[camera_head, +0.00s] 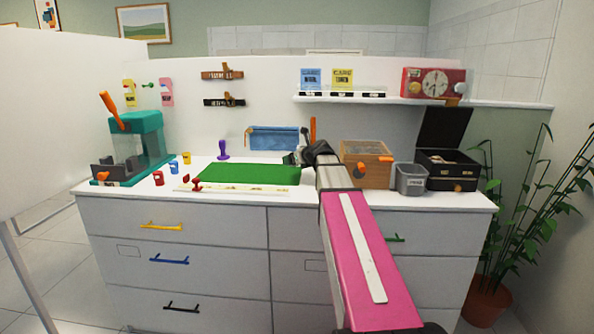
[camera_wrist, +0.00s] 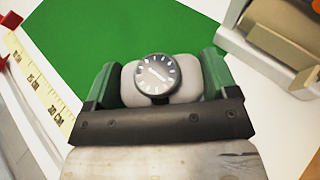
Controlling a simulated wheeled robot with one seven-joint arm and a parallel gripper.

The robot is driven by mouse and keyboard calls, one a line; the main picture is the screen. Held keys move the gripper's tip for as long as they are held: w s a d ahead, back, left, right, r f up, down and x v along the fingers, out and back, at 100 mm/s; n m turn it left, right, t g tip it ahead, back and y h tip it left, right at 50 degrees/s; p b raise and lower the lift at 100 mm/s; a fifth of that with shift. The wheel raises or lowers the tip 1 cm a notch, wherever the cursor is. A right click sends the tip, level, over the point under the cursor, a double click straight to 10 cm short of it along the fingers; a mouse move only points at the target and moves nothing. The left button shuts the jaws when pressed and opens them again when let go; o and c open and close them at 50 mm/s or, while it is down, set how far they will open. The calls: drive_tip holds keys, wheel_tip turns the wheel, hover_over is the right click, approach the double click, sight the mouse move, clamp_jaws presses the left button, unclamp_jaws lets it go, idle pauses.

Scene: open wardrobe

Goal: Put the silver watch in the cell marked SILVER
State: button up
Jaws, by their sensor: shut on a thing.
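A watch (camera_wrist: 157,74) with a dark round dial and pale marks sits on a light grey cushion-like piece (camera_wrist: 190,82) in the wrist view. My gripper (camera_wrist: 158,80) has its green fingers shut on the two sides of that piece, with the watch face between them. In the head view my gripper (camera_head: 298,158) is over the right end of the green mat, and the watch cannot be made out there. A black case (camera_head: 450,183) with its lid up stands at the right of the top. No cell marked SILVER can be read in either view.
The green mat (camera_head: 240,174) is mostly clear. A wooden box (camera_head: 352,178) and a grey bin (camera_head: 410,180) stand between my gripper and the black case. A teal machine (camera_head: 150,140) is at the left. A wall shelf (camera_head: 390,99) runs above.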

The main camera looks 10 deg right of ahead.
sight(297, 175)
drive_tip(key=shift+w+d+f, duration=0.2)
drive_tip(key=shift+d+f, duration=0.2)
drive_tip(key=shift+d, duration=0.25)
drive_tip(key=shift+f, duration=2.05)
drive_tip(key=o, duration=0.8)
drive_tip(key=shift+o, duration=0.2)
